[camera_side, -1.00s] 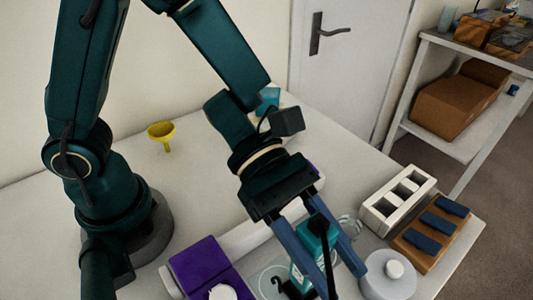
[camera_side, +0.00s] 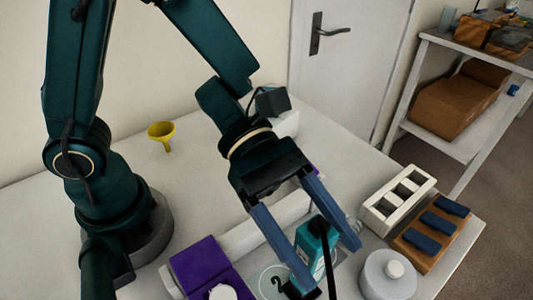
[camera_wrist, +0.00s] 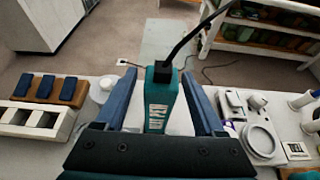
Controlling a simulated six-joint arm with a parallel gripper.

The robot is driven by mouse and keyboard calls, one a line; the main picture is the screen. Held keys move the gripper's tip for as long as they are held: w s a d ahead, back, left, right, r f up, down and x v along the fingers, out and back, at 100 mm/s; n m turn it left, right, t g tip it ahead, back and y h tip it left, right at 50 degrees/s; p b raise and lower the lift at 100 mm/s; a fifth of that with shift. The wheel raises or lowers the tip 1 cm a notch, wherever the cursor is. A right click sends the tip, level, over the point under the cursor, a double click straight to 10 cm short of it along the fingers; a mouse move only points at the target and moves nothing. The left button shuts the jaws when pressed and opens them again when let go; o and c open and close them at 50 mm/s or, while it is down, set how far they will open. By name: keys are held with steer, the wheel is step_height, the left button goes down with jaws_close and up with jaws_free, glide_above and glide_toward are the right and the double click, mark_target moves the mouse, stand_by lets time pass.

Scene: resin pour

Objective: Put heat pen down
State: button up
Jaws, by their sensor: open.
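The heat pen (camera_side: 307,241) is a teal, box-shaped tool with a black cable at its top. It stands roughly upright near the table's front edge, over a mat marked with a circle. My gripper (camera_side: 331,265) is open, with one blue finger on each side of the heat pen. In the wrist view the heat pen (camera_wrist: 161,104), with white lettering, sits between the spread fingers of my gripper (camera_wrist: 158,76), with gaps on both sides.
A purple block (camera_side: 205,267) lies left of the pen. A grey round lidded container (camera_side: 388,276), a white slotted rack (camera_side: 398,199) and a wooden block with blue pieces (camera_side: 430,235) stand to the right. A yellow funnel (camera_side: 161,132) stands farther back on clear table.

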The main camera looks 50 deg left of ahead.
steer(key=v, duration=1)
steer(key=w+a+r+n+t+y, duration=0.2)
steer(key=w+r+n+t+y, duration=0.1)
steer(key=w+n+t, duration=0.65)
steer(key=w+a+r+n+t+y, duration=0.2)
steer(key=a+n+y, duration=0.25)
steer(key=n, duration=0.45)
steer(key=w+a+r+n+t+y, duration=0.1)
steer(key=w+a+n+t+y, duration=0.3)
steer(key=n, duration=0.5)
steer(key=s+a+f+n+g+y, duration=0.3)
steer(key=s+a+n+g+y, duration=0.25)
steer(key=n, duration=1.05)
steer(key=s+d+f+n+g+h, duration=0.1)
steer(key=s+f+n+g, duration=0.1)
steer(key=s+n, duration=0.3)
steer(key=s+d+f+n+g+h, duration=0.1)
steer(key=s+d+n+g+h, duration=0.1)
steer(key=s+n, duration=0.3)
steer(key=shift+s+d+f, duration=0.3)
steer(key=shift+s+f, duration=0.05)
steer(key=shift+s, duration=0.55)
